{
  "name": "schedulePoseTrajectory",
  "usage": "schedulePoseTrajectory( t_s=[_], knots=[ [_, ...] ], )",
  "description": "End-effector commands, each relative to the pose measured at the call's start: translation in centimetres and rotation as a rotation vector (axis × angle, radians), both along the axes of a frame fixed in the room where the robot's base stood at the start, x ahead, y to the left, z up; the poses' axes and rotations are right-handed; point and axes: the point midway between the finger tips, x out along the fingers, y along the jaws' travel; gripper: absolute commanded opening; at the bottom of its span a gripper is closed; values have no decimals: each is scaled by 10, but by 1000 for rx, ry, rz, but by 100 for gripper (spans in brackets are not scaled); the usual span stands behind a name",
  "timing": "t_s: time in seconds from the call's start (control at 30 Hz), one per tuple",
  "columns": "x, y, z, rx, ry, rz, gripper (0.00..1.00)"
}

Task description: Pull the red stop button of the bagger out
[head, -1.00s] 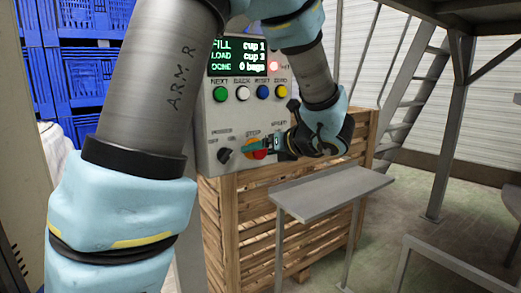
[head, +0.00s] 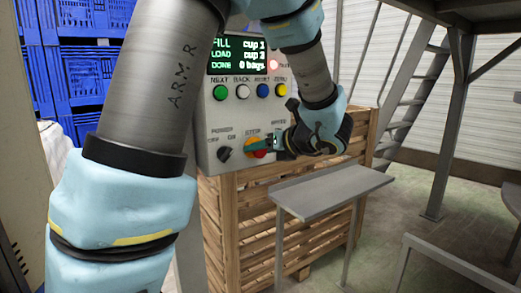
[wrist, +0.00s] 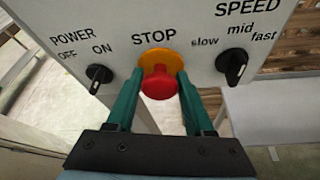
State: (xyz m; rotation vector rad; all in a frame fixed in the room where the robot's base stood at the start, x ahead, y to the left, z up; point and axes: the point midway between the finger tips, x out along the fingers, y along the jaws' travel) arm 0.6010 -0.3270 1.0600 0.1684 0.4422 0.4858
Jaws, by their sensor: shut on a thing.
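The red stop button (wrist: 160,86) sits on a round yellow-orange collar (wrist: 161,61) under the word STOP on the grey control panel (wrist: 187,18) in the wrist view. My gripper (wrist: 157,82) has its two green fingers on either side of the red button, shut on it. In the head view my gripper (head: 262,146) reaches the panel from the right and partly covers the button (head: 259,153). How far the button stands out from its collar is hard to tell.
A black power knob (wrist: 99,75) is left of the button and a black speed knob (wrist: 232,64) is right of it. Coloured buttons and a lit display (head: 237,55) are above. A grey shelf (head: 330,190) stands in front of a wooden crate (head: 230,230).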

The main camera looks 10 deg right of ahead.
Motion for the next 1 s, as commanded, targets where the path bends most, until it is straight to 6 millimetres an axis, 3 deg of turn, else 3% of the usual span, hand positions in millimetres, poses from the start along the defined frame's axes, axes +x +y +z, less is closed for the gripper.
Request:
schedulePoseTrajectory(
  t_s=[0.53,0.7,0.93,0.97,1.0],
  knots=[
    [0,0,0,0,0,-1,0],
    [-12,-7,2,1,1,-4,0],
    [-13,-7,0,0,1,-2,0],
    [-13,-7,0,-1,1,-2,56],
    [-13,-7,0,-1,1,-2,60]
  ],
)
